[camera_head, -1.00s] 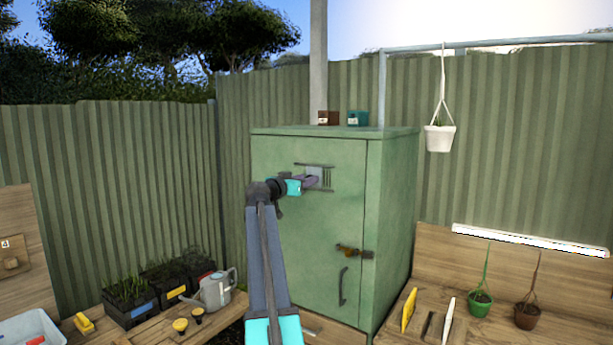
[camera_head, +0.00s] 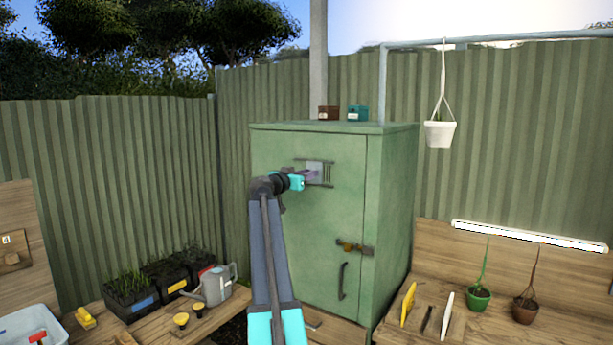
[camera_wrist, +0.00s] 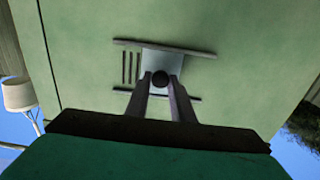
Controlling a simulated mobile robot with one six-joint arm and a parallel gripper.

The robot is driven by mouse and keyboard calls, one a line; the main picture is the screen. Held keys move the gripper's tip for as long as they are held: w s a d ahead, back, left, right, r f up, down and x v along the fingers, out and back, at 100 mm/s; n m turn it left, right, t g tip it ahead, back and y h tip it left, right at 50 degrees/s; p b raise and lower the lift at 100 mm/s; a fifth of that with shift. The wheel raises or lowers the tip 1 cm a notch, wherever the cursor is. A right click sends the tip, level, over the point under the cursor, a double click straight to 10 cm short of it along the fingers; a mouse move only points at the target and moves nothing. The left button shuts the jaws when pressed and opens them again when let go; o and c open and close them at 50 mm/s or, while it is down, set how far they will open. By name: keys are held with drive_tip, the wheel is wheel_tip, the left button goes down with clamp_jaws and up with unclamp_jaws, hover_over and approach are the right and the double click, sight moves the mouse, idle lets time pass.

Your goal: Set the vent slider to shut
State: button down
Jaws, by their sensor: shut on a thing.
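The vent slider (camera_head: 315,166) is a pale grey plate between two dark rails on the upper door of the green cabinet (camera_head: 290,225). In the wrist view the vent slider (camera_wrist: 162,61) carries a round dark knob (camera_wrist: 160,78). My gripper (camera_head: 309,176) reaches the plate from the left front. In the wrist view my gripper (camera_wrist: 160,84) is shut on the knob, one finger on each side. Several dark vent slots (camera_wrist: 130,68) show uncovered beside the plate, on its left in the wrist view and its right in the head view. Any slots behind the plate are hidden.
Lower on the door are a brass latch (camera_head: 354,247) and a dark handle (camera_head: 343,281). A white pot (camera_head: 440,133) hangs right of the cabinet. Benches flank it, with a watering can (camera_head: 215,284) at left and small potted plants at right.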

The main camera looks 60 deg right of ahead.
drive_tip(key=s+b, duration=0.2)
drive_tip(key=s, duration=0.1)
drive_tip(key=shift+s+f, duration=0.2)
drive_tip(key=shift+s, duration=0.05)
drive_tip(key=shift+s+r, duration=0.15)
drive_tip(key=shift+s, duration=0.35)
drive_tip(key=c, duration=1.6)
unclamp_jaws()
drive_tip(key=shift+s, duration=0.2)
drive_tip(key=shift+o, duration=0.2)
drive_tip(key=shift+w+b, duration=0.15)
drive_tip(key=shift+b, duration=0.15)
drive_tip(key=shift+a, duration=0.15)
drive_tip(key=a+b, duration=0.5)
drive_tip(key=a, duration=0.8)
drive_tip(key=shift+a, duration=0.3)
